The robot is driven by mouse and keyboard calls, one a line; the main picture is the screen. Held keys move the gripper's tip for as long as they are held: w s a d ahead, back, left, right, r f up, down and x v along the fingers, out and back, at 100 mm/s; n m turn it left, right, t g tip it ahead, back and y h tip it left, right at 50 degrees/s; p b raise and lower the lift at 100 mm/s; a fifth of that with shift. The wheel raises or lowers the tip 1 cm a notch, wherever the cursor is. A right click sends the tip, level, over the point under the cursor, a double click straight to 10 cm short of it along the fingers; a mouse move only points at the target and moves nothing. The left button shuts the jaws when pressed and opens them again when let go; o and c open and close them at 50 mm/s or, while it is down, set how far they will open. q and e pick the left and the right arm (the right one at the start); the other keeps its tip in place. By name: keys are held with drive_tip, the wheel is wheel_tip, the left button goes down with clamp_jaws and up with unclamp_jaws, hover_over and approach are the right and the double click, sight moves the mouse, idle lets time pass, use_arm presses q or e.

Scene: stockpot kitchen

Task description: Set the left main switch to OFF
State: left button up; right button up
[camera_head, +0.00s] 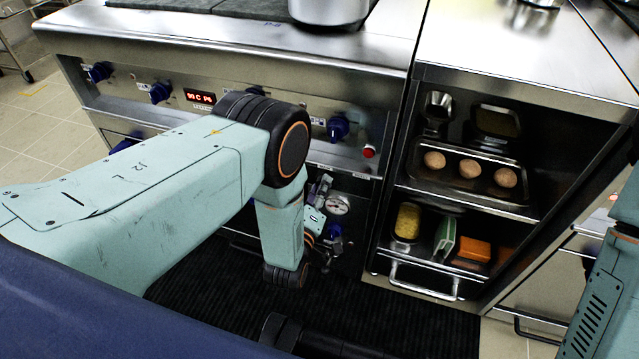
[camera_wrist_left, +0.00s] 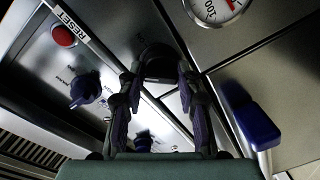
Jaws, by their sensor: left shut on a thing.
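My left gripper (camera_head: 318,192) is at the stove front, below the control panel and beside a round gauge (camera_head: 338,205). In the left wrist view its two fingers (camera_wrist_left: 155,82) are closed on a dark round knob (camera_wrist_left: 156,58), apparently the left main switch. Its position mark and label cannot be made out, so I cannot tell its setting. The gauge also shows at the top of the left wrist view (camera_wrist_left: 212,9). In the head view my arm and fingers hide the switch. My right gripper is not in view; only part of the right arm shows at the right edge.
A red RESET button (camera_wrist_left: 63,36) and a blue knob (camera_wrist_left: 86,88) are left of the fingers. A blue-gripped lever (camera_wrist_left: 250,118) is close on the right. A pot (camera_head: 328,10) stands on the stove. Open shelves (camera_head: 470,190) with eggs and food are to the right.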

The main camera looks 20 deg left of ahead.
use_arm(q)
drive_tip(key=shift+n+h+p, duration=0.5)
drive_tip(key=shift+n+p, duration=1.05)
drive_tip(key=shift+n, duration=2.45)
drive_tip(key=o, duration=1.1)
drive_tip(key=shift+o, duration=0.2)
drive_tip(key=shift+a, duration=0.1)
drive_tip(key=shift+f, duration=0.1)
drive_tip(key=s, duration=1.2)
drive_tip(key=shift+a+r, duration=0.2)
drive_tip(key=shift+r, duration=0.2)
